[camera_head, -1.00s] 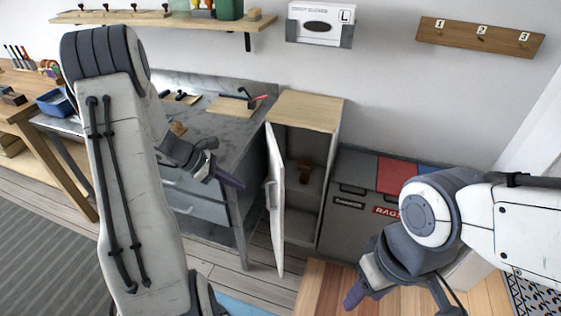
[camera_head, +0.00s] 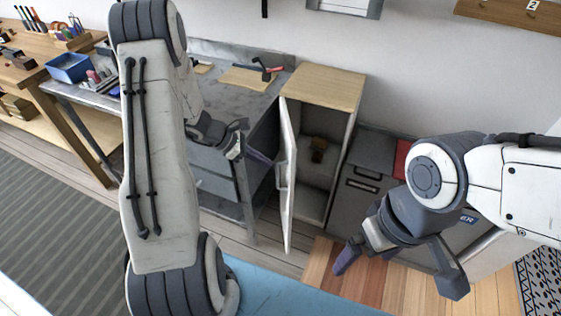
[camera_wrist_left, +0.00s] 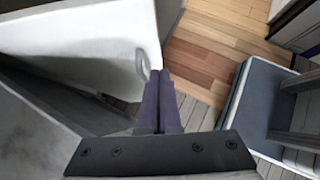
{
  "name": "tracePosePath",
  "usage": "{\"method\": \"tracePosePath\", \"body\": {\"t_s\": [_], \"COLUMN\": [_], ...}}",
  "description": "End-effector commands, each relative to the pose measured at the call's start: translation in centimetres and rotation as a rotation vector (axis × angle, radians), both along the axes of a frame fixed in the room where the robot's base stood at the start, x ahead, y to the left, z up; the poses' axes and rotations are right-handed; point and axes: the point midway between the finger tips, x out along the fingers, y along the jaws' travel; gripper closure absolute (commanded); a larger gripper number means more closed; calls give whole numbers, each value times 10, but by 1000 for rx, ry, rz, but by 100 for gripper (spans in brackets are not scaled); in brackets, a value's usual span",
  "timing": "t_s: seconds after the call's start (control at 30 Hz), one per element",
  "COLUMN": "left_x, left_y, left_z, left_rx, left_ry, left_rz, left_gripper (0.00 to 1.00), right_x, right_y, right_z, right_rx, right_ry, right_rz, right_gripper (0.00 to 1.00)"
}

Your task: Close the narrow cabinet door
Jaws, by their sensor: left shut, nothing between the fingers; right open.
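The narrow cabinet (camera_head: 319,84) has a light wood top and pale sides. Its white door (camera_head: 289,180) stands wide open, swung out toward me from the left edge, with a light handle (camera_head: 280,176) on its outer face. A small brown object (camera_head: 318,149) sits inside. My left gripper (camera_head: 262,160) is shut and empty, just left of the door's outer face. In the left wrist view the shut fingers (camera_wrist_left: 160,105) are close to the handle (camera_wrist_left: 142,64); I cannot tell whether they touch. My right gripper (camera_head: 395,268) is open and empty at the right, before the bins.
A grey workbench (camera_head: 225,100) with drawers stands left of the cabinet. Grey bins (camera_head: 352,190) stand to its right. A blue surface (camera_head: 275,285) lies in front, below my arms. Wooden floor (camera_head: 318,262) shows before the cabinet.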

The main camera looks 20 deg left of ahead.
Motion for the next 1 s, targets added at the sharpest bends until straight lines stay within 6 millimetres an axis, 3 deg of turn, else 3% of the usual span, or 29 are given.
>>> {"method": "tracePosePath", "body": {"t_s": [0.07,0.2,0.4,0.83,1.0], "left_x": [5,16,24,25,30], "left_y": [-11,-31,-44,-45,-37], "left_z": [-13,-11,-12,-12,-13], "left_rx": [0,2,1,2,1], "left_ry": [3,-1,0,-1,-1], "left_rz": [-3,-4,-1,4,52], "left_gripper": [100,100,100,100,100], "right_x": [0,0,0,0,0], "right_y": [0,0,0,0,0], "right_z": [-1,4,6,5,1], "right_rx": [0,0,0,0,0], "right_ry": [0,0,0,0,0], "right_rz": [0,0,0,0,0], "right_gripper": [0,0,0,0,0]}}
